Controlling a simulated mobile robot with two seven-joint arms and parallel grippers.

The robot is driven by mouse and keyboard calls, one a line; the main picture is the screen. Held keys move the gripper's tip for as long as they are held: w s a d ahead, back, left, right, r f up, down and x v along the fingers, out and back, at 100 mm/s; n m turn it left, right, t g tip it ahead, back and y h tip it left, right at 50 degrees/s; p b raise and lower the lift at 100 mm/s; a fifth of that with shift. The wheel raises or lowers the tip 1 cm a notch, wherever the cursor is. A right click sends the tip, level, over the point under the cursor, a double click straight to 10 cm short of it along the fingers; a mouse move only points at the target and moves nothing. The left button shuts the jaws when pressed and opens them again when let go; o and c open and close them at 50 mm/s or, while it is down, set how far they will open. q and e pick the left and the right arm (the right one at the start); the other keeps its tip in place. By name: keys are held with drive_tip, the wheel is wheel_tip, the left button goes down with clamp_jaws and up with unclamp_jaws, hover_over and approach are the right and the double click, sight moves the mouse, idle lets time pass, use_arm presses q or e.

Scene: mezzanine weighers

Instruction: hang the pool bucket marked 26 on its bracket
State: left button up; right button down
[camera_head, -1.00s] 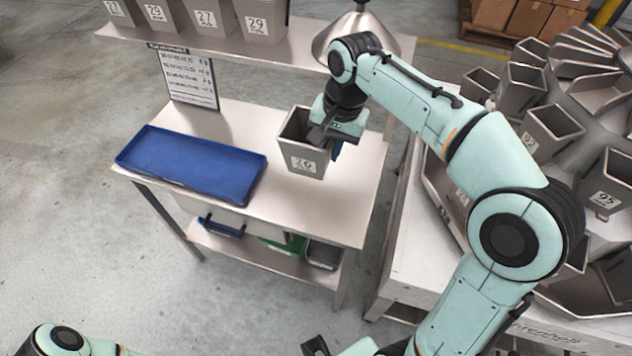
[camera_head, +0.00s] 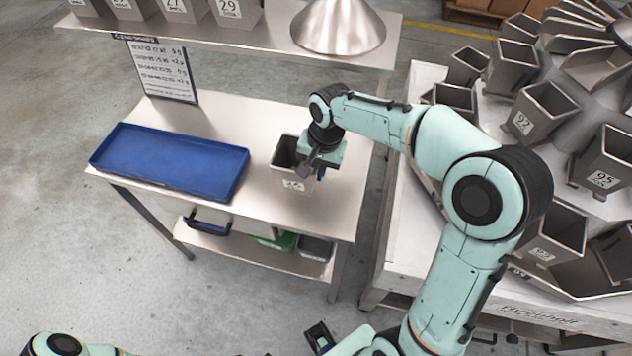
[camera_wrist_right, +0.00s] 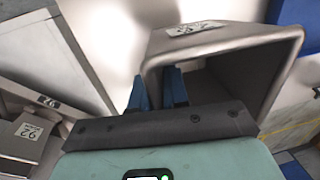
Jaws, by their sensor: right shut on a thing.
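The grey metal bucket marked 26 (camera_head: 292,172) is over the right part of the steel table, its open top up. Its label faces the front and looks foreshortened. My right gripper (camera_head: 318,165) is shut on its right rim. In the right wrist view, one blue finger is inside the bucket (camera_wrist_right: 220,45) and one outside, with the wall between them. I cannot tell whether the bucket's base touches the table. Its bracket cannot be made out.
A blue tray (camera_head: 170,160) lies on the table (camera_head: 240,115), left of the bucket. A shelf with marked buckets stands behind. At right, across a narrow gap, the weigher carries several buckets, including 92 (camera_head: 540,115) and 95 (camera_head: 605,165).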

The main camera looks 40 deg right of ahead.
drive_tip(key=shift+f, duration=2.5)
drive_tip(key=shift+b, duration=0.3)
drive_tip(key=shift+f, duration=0.2)
drive_tip(key=c, duration=1.1)
unclamp_jaws()
